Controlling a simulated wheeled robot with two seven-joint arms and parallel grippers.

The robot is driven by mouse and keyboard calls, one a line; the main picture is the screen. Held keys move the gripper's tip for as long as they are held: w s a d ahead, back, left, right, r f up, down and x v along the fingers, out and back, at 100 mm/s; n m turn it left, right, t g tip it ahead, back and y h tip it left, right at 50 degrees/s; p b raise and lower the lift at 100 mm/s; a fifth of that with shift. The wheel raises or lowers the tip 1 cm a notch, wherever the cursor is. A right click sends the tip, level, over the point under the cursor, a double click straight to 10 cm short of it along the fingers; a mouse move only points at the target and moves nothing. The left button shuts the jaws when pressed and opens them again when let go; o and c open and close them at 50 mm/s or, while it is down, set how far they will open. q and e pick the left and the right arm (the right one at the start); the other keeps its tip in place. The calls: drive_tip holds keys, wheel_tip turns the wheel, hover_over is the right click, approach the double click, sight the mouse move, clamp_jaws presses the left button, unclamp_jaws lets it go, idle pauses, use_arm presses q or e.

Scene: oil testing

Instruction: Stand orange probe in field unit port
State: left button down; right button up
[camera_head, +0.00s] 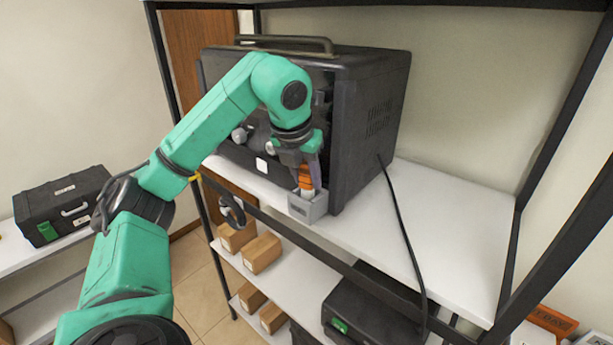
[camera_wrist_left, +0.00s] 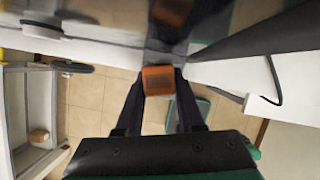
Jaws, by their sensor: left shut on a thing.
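The orange probe (camera_head: 306,179) is upright in the head view, with its lower end at the top of a small grey open box (camera_head: 308,209) on the shelf's front edge. Whether it is seated inside or just above the opening cannot be told. My left gripper (camera_head: 310,168) points down and is shut on the probe. In the left wrist view the orange probe top (camera_wrist_left: 158,80) sits between the two dark fingers. A large black instrument (camera_head: 371,115) with a top handle stands right behind the box. My right gripper is not in view.
The white shelf (camera_head: 440,230) has free room to the right, crossed by a black cable (camera_head: 400,220). Black rack posts and rails frame it. Cardboard boxes (camera_head: 262,252) and a black case (camera_head: 365,312) sit below. Another black case (camera_head: 62,205) stands at left.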

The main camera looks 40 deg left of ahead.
use_arm(q)
drive_tip(key=shift+f+b, duration=0.45)
drive_tip(key=shift+f, duration=0.1)
drive_tip(key=c, duration=0.8)
unclamp_jaws()
drive_tip(key=shift+p+v, duration=0.4)
drive_tip(key=shift+v, duration=0.65)
drive_tip(key=v, duration=0.9)
